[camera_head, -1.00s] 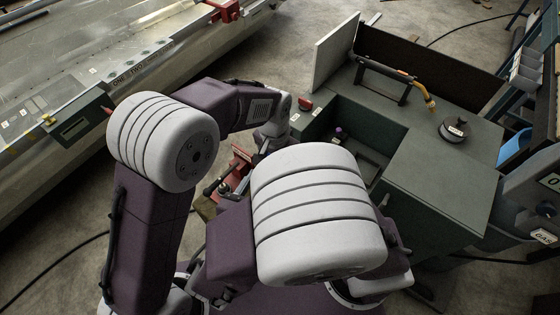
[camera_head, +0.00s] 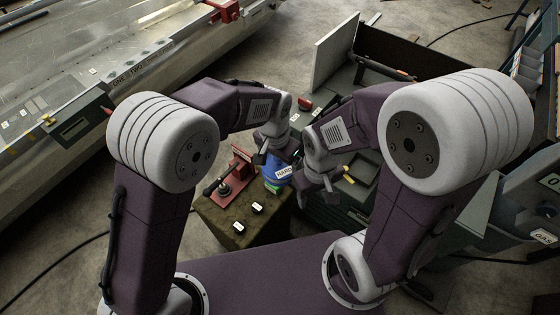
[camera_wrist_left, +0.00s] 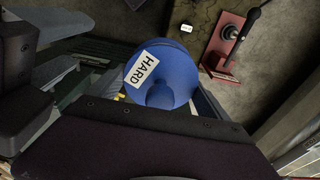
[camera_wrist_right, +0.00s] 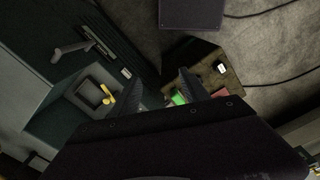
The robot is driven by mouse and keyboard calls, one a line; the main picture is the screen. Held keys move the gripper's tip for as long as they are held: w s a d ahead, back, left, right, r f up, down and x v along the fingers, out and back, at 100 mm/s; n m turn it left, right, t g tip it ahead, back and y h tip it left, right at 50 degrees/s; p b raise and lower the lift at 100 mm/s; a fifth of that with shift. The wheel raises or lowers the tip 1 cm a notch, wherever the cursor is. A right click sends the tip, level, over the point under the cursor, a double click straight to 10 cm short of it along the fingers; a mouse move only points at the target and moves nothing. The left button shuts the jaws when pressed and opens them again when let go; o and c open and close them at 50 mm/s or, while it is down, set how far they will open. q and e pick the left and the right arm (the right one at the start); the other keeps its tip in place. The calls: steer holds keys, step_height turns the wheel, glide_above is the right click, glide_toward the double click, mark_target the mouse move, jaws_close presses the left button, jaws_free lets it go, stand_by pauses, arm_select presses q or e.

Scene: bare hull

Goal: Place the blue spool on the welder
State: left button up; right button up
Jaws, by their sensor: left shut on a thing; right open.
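The blue spool (camera_head: 272,183), with a white HARD label, is in my left gripper (camera_head: 272,152), above the right edge of a small brown bench. It fills the middle of the left wrist view (camera_wrist_left: 168,72). My right gripper (camera_head: 318,182) is just right of the spool, open and empty, and a gap between its fingers also shows in the right wrist view (camera_wrist_right: 170,90). The dark green cabinet (camera_head: 340,216), which looks like the welder, stands at the right. My right arm hides much of its top.
The brown bench (camera_head: 215,215) carries a red stand (camera_head: 226,192) and small white labelled pieces (camera_head: 257,208). A yellow piece (camera_head: 348,174) shows in the cabinet's recess. A panel labelled GAS (camera_head: 544,236) is at the right edge.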

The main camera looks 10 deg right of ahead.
steer(key=m, duration=0.1)
steer(key=w+d+m, duration=0.1)
steer(key=w+m+t, duration=0.1)
steer(key=shift+d+r+y, duration=0.25)
steer(key=shift+d+y, duration=0.05)
steer(key=shift+d, duration=0.1)
arm_select(q)
steer(key=w+a+n, duration=0.2)
steer(key=w+a, duration=0.1)
steer(key=a, duration=0.4)
steer(key=w+a+n, duration=0.2)
steer(key=a, duration=0.6)
steer(key=s+a+f+n, duration=0.2)
steer(key=a+n, duration=0.1)
steer(key=a, duration=0.3)
steer(key=s+a+f+n+y, duration=0.1)
steer(key=s+a+f+n, duration=0.1)
steer(key=a, duration=0.5)
steer(key=shift+s+n, duration=0.4)
steer(key=shift+s, duration=0.35)
